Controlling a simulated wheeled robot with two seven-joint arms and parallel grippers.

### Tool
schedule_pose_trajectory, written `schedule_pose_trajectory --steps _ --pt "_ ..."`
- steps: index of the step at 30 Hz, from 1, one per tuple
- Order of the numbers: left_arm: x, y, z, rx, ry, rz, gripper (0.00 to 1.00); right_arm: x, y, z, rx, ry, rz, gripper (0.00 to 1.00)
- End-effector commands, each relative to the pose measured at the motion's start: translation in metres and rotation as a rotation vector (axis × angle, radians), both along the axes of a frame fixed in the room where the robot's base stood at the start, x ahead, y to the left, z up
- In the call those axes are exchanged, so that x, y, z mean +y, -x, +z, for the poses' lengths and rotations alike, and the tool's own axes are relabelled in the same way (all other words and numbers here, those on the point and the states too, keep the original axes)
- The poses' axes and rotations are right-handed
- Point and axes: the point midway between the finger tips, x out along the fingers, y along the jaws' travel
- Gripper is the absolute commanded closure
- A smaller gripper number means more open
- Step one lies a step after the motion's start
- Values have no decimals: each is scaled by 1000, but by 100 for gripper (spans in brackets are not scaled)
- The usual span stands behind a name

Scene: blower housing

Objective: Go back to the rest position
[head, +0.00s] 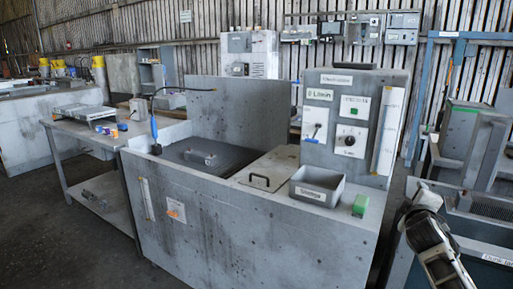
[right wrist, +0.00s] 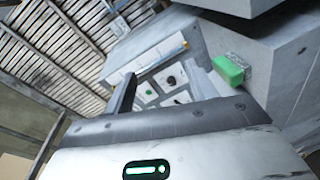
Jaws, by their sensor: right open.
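My right gripper (head: 424,200) is at the lower right of the head view, to the right of the grey machine (head: 240,225) and apart from it. In the right wrist view my right gripper (right wrist: 170,92) is open, with nothing seen between its fingers. A green block (head: 360,205) sits on the machine's front right corner, close to this arm. It also shows beyond the gripper in the right wrist view (right wrist: 228,69). My left gripper is in neither view.
A grey labelled tray (head: 317,187) stands on the machine beside the green block. A control panel (head: 350,125) with knobs rises behind it. At the right are a blue frame (head: 455,35) and a grey tub (head: 485,228). A side table (head: 105,130) stands left; open floor lies front left.

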Motion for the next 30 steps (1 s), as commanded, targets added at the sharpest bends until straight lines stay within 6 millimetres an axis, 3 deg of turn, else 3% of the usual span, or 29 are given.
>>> schedule_pose_trajectory --steps 11,12,17,23,27,30 --pt "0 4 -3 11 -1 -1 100 60 -18 11 -311 -901 222 43" --pt "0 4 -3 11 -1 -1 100 68 -10 -10 -278 -902 219 43" --pt "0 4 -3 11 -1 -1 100 98 23 -69 -186 -922 227 43" --pt "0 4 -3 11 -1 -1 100 143 91 -151 -42 -980 227 43" --pt "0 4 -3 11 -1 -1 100 182 168 -211 84 -1050 214 43" --pt "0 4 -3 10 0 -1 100 208 230 -242 171 -1108 195 43"
